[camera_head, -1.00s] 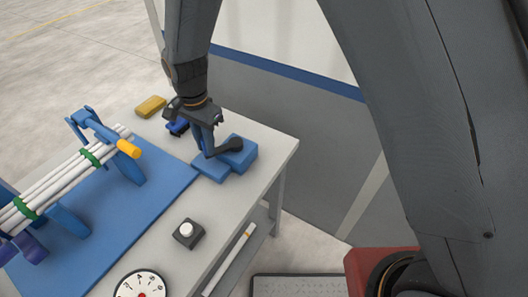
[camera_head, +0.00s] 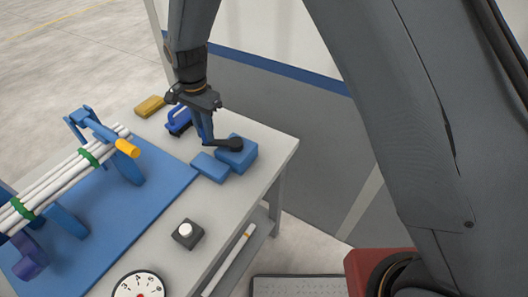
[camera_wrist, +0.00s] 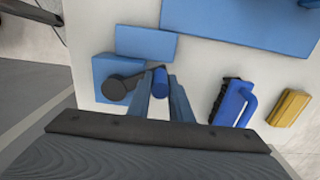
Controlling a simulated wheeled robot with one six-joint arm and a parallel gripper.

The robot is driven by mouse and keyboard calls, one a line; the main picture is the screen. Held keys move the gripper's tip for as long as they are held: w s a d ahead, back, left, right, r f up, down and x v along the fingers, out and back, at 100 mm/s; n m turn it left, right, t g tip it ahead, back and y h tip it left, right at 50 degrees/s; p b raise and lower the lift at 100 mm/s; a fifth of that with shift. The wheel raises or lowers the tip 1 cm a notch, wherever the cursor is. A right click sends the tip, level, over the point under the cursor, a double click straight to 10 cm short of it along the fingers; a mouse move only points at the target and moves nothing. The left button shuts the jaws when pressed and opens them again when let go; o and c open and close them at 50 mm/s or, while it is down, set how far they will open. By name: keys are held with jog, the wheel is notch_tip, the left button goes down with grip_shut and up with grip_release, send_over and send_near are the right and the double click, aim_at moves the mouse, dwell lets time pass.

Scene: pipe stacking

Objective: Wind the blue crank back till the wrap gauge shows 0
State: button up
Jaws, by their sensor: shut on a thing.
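The crank stands at the right end of the table: a blue box (camera_head: 244,157) with a black crank arm (camera_head: 222,144) and a blue grip. The wrist view shows its black hub (camera_wrist: 114,90) and the blue grip (camera_wrist: 160,79) between my fingers. My gripper (camera_head: 207,138) is shut on the blue grip; the arm points left from the hub in the head view. The round white gauge (camera_head: 137,288) is cut off by the bottom edge. A few numerals show at its top; the needle's reading cannot be told.
White pipes (camera_head: 58,180) with green bands lie in a blue stand on a blue mat (camera_head: 135,215). A blue brush (camera_head: 179,121) and a yellow block (camera_head: 150,106) sit behind my gripper. A flat blue block (camera_head: 210,167) adjoins the crank box. A white-button box (camera_head: 187,232) stands nearer.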

jog(key=shift+w+d, duration=0.15)
jog(key=shift+w, duration=0.85)
jog(key=shift+w, duration=0.1)
jog(key=w+d, duration=0.1)
jog(key=w, duration=0.2)
jog(key=shift+d, duration=0.35)
jog(key=shift+w+d+f, duration=0.1)
jog(key=shift+w+d, duration=0.85)
jog(key=shift+d, duration=0.3)
jog(key=shift+o, duration=0.3)
jog(key=shift+o, duration=0.2)
jog(key=shift+d, duration=0.2)
